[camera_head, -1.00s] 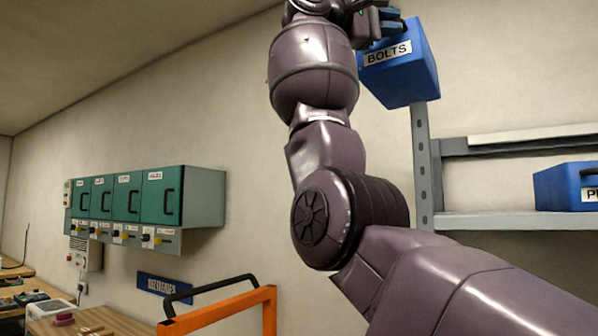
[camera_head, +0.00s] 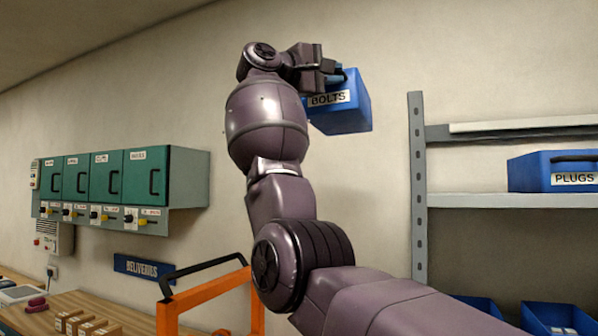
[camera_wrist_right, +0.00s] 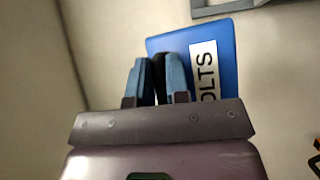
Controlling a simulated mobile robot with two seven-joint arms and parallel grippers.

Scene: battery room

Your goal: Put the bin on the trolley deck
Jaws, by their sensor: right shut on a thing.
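A blue bin labelled BOLTS (camera_head: 343,112) hangs in the air in the head view, held by my right gripper (camera_head: 332,75). In the right wrist view the bin (camera_wrist_right: 222,48) shows beyond the gripper (camera_wrist_right: 158,78), whose two blue fingers are shut on a dark handle at the bin. The trolley shows only by its orange frame (camera_head: 203,289) and black push handle (camera_head: 205,266) at the bottom of the head view, below and left of the bin. Its deck is out of view. My left gripper is not in view.
A grey shelf rack (camera_head: 500,201) on the right holds a blue PLUGS bin (camera_head: 530,173), with more blue bins lower down (camera_head: 545,318). Green wall cabinets (camera_head: 140,177) and a wooden bench (camera_head: 85,305) are on the left. A blue DELIVERIES sign (camera_head: 142,267) is on the wall.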

